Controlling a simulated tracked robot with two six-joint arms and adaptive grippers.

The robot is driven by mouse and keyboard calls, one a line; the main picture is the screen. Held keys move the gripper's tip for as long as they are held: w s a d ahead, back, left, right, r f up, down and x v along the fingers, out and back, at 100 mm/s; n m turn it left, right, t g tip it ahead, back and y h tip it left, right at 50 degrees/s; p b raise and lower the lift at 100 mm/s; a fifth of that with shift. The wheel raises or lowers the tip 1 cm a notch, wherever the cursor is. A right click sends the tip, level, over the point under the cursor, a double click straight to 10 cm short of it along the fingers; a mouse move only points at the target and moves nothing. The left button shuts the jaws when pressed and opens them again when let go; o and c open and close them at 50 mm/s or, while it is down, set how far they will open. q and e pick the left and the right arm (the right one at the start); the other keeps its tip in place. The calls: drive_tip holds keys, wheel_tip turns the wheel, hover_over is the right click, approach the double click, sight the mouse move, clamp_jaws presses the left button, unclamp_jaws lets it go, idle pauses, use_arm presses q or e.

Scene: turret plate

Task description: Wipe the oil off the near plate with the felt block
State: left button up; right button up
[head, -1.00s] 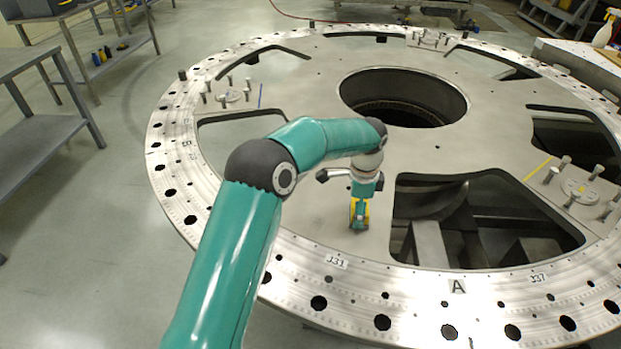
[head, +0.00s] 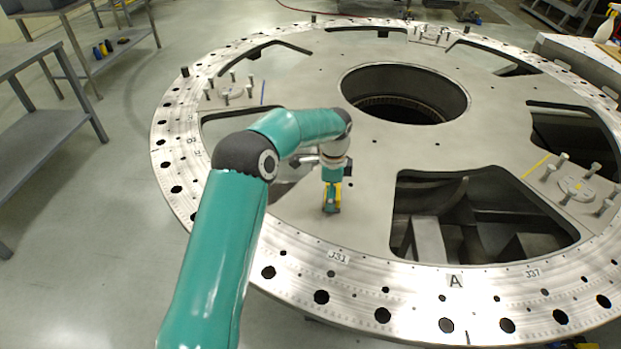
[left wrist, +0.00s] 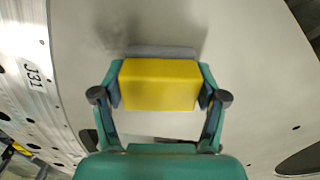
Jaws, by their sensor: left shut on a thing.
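My left gripper (head: 331,204) is shut on the felt block (left wrist: 160,84), a yellow block with a grey felt layer on its far side in the left wrist view. In the head view the gripper points down at the near plate (head: 370,220), the flat grey web between two openings, inside the rim. The block is low over it; I cannot tell whether the felt touches. In the left wrist view the near plate (left wrist: 250,75) has blurred dark patches beyond the block; I cannot tell oil from shadow. My right gripper is out of view.
A large opening (head: 480,215) lies right of the near plate, another partly behind my arm. Upright bolts (head: 578,180) stand at the right and others at the back left. The rim carries labels, including J31 (head: 338,256). A grey shelf table (head: 40,120) stands at the left.

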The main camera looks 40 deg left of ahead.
sight(319, 199)
use_arm(q)
drive_tip(key=a, duration=0.1)
drive_tip(key=a+p, duration=0.1)
drive_tip(key=a, duration=0.1)
drive_tip(key=shift+s+a, duration=0.1)
drive_tip(key=shift+s, duration=0.3)
drive_tip(key=shift+a+r, duration=0.15)
drive_tip(key=shift+r, duration=0.15)
drive_tip(key=shift+r+p, duration=0.6)
drive_tip(key=shift+r, duration=0.25)
wheel_tip(319, 199, up, 2)
drive_tip(key=shift+r+p, duration=0.1)
drive_tip(key=shift+p, duration=0.75)
drive_tip(key=shift+r+p, duration=1.3)
drive_tip(key=shift+r, duration=0.5)
